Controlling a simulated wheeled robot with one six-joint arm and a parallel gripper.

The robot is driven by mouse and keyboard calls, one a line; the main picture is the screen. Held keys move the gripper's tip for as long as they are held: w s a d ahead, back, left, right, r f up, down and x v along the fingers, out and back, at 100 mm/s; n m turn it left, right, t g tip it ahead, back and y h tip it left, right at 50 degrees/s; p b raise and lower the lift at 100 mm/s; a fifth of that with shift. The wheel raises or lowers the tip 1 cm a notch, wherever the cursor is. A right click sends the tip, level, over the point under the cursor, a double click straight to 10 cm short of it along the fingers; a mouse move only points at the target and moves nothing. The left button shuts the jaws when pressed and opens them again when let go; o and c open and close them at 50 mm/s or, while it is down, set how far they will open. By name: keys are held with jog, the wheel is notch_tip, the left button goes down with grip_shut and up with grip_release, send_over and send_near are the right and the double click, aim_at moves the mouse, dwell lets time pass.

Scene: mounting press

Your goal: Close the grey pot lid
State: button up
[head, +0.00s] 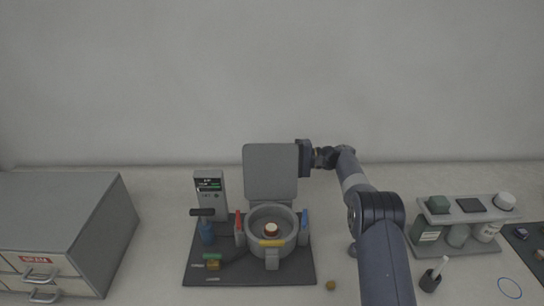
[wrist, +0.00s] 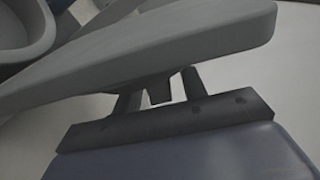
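The grey pot lid (head: 270,172) stands upright, raised on its hinge behind the round grey pot (head: 254,221). The pot is open, with a small brown and white piece (head: 271,230) inside. My gripper (head: 304,158) is at the upper right edge of the lid, very close to it. In the wrist view the lid (wrist: 150,52) crosses the picture as a thick grey slab in front of my gripper (wrist: 160,90). Two fingers stand apart with a gap between them; a short dark tab shows there. The lid hides the fingertips, so I cannot tell whether they touch it.
A control box (head: 209,191) stands left of the lid on the dark base plate (head: 296,273). A drawer cabinet (head: 65,222) is at the far left. A rack with bottles (head: 470,214) and a small dark cup (head: 429,281) are at the right. A yellowish ball (head: 331,285) lies in front.

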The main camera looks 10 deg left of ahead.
jog(key=shift+x, duration=0.8)
jog(key=shift+c, duration=0.4)
grip_shut()
